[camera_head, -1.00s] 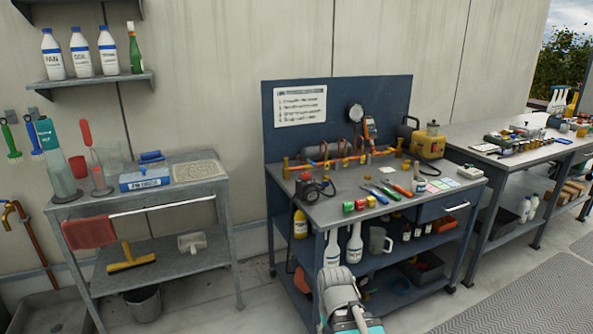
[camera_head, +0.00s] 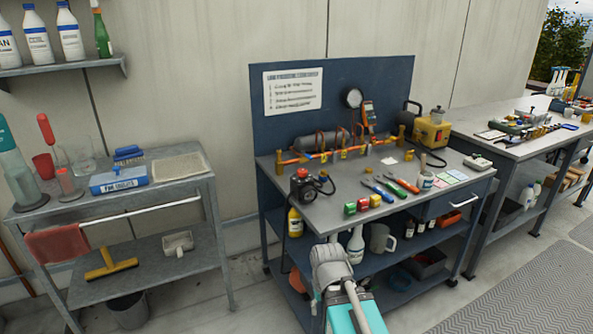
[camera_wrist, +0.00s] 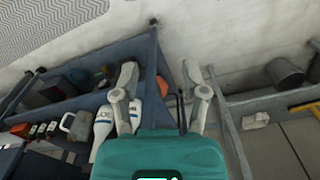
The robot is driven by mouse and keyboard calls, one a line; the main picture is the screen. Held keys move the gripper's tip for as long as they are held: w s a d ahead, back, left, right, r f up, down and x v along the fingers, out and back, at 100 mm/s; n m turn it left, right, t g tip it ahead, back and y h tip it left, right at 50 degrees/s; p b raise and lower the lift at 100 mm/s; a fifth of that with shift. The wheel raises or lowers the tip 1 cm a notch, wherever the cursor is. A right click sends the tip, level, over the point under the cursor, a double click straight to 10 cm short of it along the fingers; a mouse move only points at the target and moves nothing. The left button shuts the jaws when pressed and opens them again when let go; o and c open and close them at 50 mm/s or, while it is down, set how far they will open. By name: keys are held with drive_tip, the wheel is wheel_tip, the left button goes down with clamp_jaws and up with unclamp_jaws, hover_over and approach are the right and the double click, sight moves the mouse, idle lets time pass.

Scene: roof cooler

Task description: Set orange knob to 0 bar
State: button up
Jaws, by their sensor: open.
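No knob in view can be picked out for certain as the orange knob, and no 0 bar marking can be read. On the blue workbench (camera_head: 345,205) stands a small dark device with a red top (camera_head: 304,186). Behind it runs an orange-copper pipe manifold (camera_head: 330,153) with brass fittings, and a round pressure gauge (camera_head: 354,97) is at the back panel. My gripper (camera_wrist: 160,78) is open and empty in the wrist view, facing down toward the bench's lower shelf and the floor. In the head view my arm end is in front of the bench, below its top.
Red, green and yellow blocks (camera_head: 363,205), pliers (camera_head: 384,188) and a yellow pump (camera_head: 431,132) are on the bench. Bottles and a grey jug (camera_head: 381,238) stand on its lower shelf. A grey cart (camera_head: 185,200) is on the left, with floor between.

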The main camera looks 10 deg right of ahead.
drive_tip(key=shift+d, duration=0.3)
